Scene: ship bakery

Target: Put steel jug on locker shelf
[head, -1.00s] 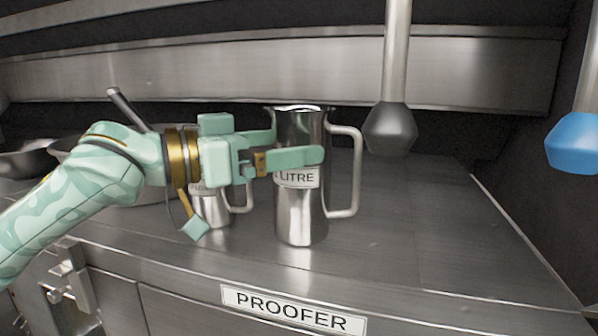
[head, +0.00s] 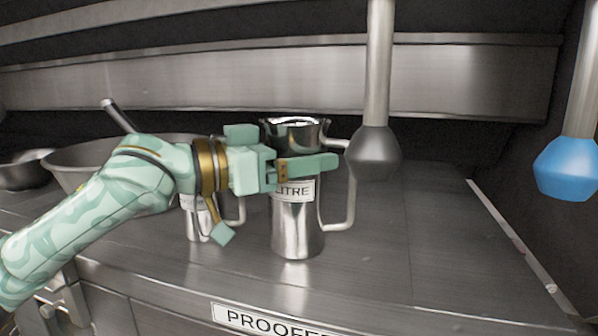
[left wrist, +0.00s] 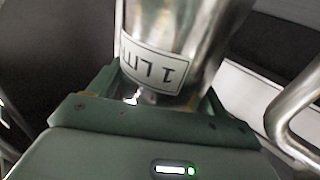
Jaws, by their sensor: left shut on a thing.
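The tall steel jug (head: 298,237), with a "LITRE" label and a handle on its right, stands upright on the proofer's steel top. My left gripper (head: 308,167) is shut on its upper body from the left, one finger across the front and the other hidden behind. In the left wrist view the jug (left wrist: 185,35) sits between the fingers (left wrist: 165,95), its "1 LIT" label facing the camera and its handle at the right. I see no locker shelf that I can identify. My right gripper is out of view.
A smaller steel jug (head: 199,225) stands just left, partly behind my gripper. Metal bowls (head: 70,160) are at the far left. A dark grey knob (head: 373,153) on a post overlaps the jug handle's view; a blue knob (head: 567,168) hangs at right. The right counter top (head: 430,230) is clear.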

